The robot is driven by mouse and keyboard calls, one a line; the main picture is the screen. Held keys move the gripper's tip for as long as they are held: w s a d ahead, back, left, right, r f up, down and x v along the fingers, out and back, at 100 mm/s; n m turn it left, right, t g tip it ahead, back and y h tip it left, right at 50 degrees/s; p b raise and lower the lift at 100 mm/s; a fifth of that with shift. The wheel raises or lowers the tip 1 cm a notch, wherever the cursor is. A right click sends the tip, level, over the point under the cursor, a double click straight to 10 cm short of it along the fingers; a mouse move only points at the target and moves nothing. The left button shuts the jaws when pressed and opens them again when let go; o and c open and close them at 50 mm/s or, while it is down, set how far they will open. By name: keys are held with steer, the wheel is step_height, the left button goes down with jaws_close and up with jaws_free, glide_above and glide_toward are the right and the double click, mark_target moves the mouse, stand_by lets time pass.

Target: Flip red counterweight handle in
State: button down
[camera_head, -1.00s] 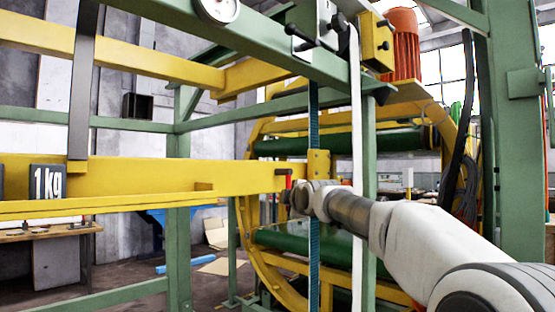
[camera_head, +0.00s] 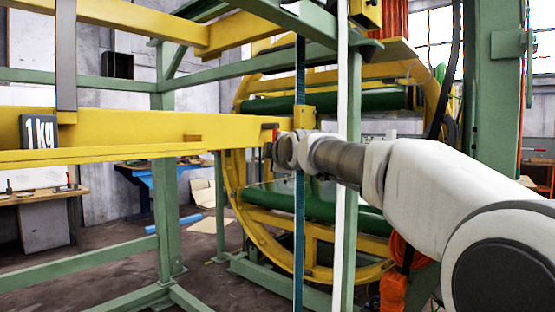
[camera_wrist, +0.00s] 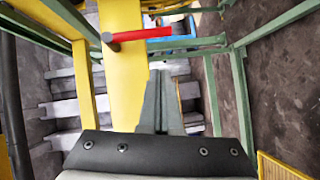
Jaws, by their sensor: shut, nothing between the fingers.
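The red counterweight handle (camera_wrist: 128,35) sticks out sideways from a grey pivot on the yellow beam (camera_wrist: 123,75) in the wrist view. In the head view the handle (camera_head: 275,134) is a small red piece at the beam's right end, partly hard to make out. My gripper (camera_wrist: 161,75) has its fingers together and empty. In the wrist view its tips are below and slightly right of the handle, apart from it in the picture. In the head view my gripper (camera_head: 270,151) is just below the handle; the exact gap cannot be told.
A 1 kg weight block (camera_head: 39,132) sits on the beam at left. A teal strap (camera_head: 299,200) and a white strip (camera_head: 341,190) hang near my wrist. Green frame posts (camera_head: 168,200) and a yellow ring (camera_head: 240,200) stand around and behind.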

steer(key=b+v, duration=0.5)
steer(key=v, duration=0.1)
steer(key=shift+s+f, duration=0.2)
steer(key=shift+f, duration=0.25)
stand_by(0.4)
